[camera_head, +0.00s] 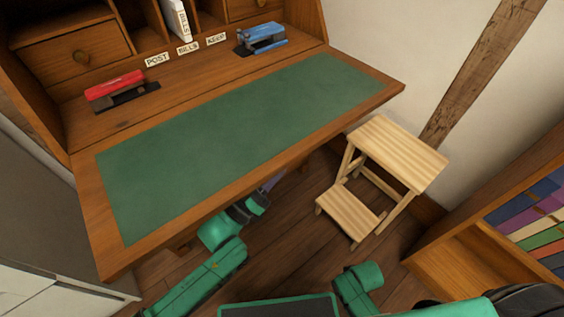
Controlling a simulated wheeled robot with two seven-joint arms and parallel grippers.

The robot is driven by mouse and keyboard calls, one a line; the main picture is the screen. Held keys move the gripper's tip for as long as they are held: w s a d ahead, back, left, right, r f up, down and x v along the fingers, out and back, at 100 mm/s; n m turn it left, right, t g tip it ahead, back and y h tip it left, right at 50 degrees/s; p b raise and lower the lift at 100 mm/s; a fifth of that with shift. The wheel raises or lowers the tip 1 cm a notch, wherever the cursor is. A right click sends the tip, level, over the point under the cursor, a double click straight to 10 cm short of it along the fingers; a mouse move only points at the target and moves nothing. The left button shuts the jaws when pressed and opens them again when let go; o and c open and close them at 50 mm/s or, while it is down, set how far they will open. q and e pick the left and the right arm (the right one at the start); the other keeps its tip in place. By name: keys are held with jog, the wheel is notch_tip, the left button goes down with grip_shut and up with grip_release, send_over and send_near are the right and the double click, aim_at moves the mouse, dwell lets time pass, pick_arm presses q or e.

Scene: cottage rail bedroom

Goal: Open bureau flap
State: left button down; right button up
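The bureau flap (222,150) is folded down and lies out roughly level in front of the bureau (45,22). Its inner face shows a green writing panel with a wooden border. My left arm reaches in from the lower left, below the flap's front edge. My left gripper (272,184) is mostly hidden under that edge, and its fingers cannot be made out. I cannot tell whether it touches the flap's underside. Part of my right arm shows at the bottom right, but its gripper is not in view.
A wooden step stool (400,153) stands close to the flap's right corner. A bookcase (470,255) is at the lower right.

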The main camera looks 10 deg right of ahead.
pick_arm(q)
jog(key=shift+f, duration=0.1)
dwell(0.3)
jog(key=c, duration=0.9)
grip_release()
jog(key=shift+w, duration=0.1)
jog(key=v, duration=1.4)
jog(key=shift+a+f, duration=0.2)
